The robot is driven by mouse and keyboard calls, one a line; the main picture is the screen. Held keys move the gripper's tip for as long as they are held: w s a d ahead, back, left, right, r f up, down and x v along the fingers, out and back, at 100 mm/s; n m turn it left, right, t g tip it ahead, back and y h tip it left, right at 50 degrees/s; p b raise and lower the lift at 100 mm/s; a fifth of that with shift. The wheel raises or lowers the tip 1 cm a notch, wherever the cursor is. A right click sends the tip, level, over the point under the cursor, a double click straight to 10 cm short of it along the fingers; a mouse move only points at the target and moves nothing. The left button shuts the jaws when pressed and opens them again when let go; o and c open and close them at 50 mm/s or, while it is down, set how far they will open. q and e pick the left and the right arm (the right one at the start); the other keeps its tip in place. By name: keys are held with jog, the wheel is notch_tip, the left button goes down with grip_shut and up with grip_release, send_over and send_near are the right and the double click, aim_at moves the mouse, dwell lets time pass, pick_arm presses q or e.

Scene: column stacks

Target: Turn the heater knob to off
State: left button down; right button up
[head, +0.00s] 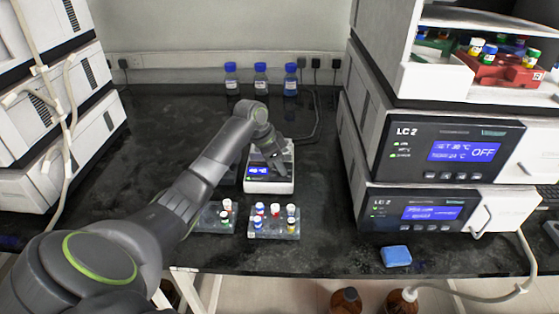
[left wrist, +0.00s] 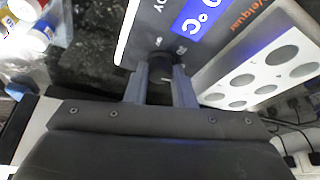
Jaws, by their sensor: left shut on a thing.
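The heater (head: 270,187) is a small white block unit with a lit blue display on its dark front panel, standing on the black bench. My left gripper (head: 277,165) reaches down over its front right side. In the left wrist view the heater's front panel (left wrist: 146,35) and its white top with round wells (left wrist: 285,52) show close up. The dark round knob (left wrist: 160,66) sits between the fingers of my left gripper (left wrist: 161,76), which is shut on it. The fingers partly hide the knob, and its pointer cannot be made out. My right gripper is not in view.
Racks of capped vials (head: 275,231) stand just in front of the heater. Blue-capped bottles (head: 261,80) stand behind it by the wall. White instrument stacks rise at left and at right, the right one labelled LC 2 (head: 440,150). A blue block (head: 396,256) lies near the front edge.

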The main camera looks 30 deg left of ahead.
pick_arm(q)
jog(key=n+y+p, duration=0.1)
jog(key=n+p, duration=0.2)
jog(key=p, duration=0.2)
jog(key=n+y+p, duration=0.1)
jog(key=n+p, duration=0.3)
jog(key=p, duration=0.2)
jog(key=n+y+p, duration=0.2)
jog(key=n+p, duration=0.2)
jog(key=p, duration=0.2)
jog(key=shift+d+r+t, duration=0.35)
jog(key=shift+t, duration=0.05)
jog(key=n+y+p, duration=0.1)
jog(key=n+p, duration=0.1)
jog(key=shift+f+n, duration=0.1)
jog(key=shift+n, duration=0.2)
jog(key=shift+n+g+y+p, duration=0.3)
jog(key=shift+n+p, duration=0.2)
jog(key=shift+n, duration=0.5)
jog(key=n, duration=0.2)
jog(key=shift+w+d+f+n+g+y, duration=0.1)
jog(key=shift+f+n+g+y, duration=0.05)
jog(key=shift+n+g+y, duration=0.2)
jog(key=n+g, duration=0.1)
jog(key=n, duration=0.2)
jog(key=shift+y, duration=0.35)
jog(key=shift+w+n+g+b, duration=0.1)
jog(key=shift+n+g+b, duration=0.35)
jog(key=shift+n, duration=0.4)
